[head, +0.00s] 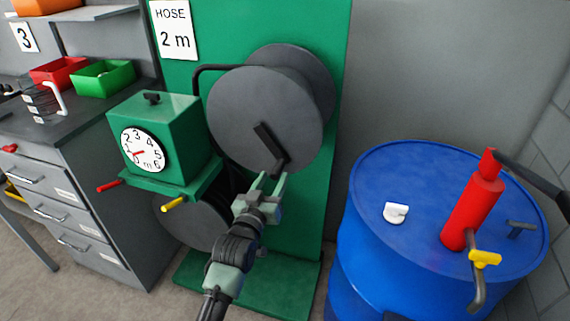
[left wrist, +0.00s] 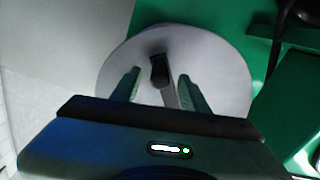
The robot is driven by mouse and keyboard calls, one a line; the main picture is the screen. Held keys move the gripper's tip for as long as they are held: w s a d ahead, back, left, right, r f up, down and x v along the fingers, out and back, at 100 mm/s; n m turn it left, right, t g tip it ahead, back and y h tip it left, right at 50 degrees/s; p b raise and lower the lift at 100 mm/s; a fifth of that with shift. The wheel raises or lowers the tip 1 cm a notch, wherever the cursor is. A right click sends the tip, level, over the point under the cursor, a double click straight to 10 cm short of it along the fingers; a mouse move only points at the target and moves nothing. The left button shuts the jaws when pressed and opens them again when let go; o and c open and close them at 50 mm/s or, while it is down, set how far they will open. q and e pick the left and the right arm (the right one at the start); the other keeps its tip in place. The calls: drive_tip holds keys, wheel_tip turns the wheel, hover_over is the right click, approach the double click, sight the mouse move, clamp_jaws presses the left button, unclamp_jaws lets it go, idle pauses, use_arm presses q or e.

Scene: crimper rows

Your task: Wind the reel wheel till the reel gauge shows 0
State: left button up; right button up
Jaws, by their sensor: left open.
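The reel wheel (head: 240,115) is a large dark grey disc on a green stand. Its black crank arm (head: 265,142) points down and right, ending in a handle (head: 281,165). The wheel (left wrist: 215,75) and handle (left wrist: 159,70) also show in the left wrist view. The reel gauge (head: 142,149) is a white dial on a green box, marked 0 to 6 m. Its red needle points lower left, seemingly between 0 and 1. My left gripper (head: 270,180) is open at the handle, which appears between its fingers (left wrist: 158,85); contact is unclear. My right gripper is out of view.
A sign (head: 173,28) reads HOSE 2 m. Red (head: 109,187) and yellow (head: 174,204) levers stick out below the gauge box. A blue drum (head: 385,245) with a red pump (head: 470,212) stands at right. A grey drawer bench (head: 100,215) is at left.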

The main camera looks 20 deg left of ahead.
sight(280, 166)
use_arm(q)
drive_tip(key=w, duration=0.6)
drive_tip(key=shift+w+d+f, duration=0.1)
drive_tip(key=shift+w, duration=0.3)
clamp_jaws()
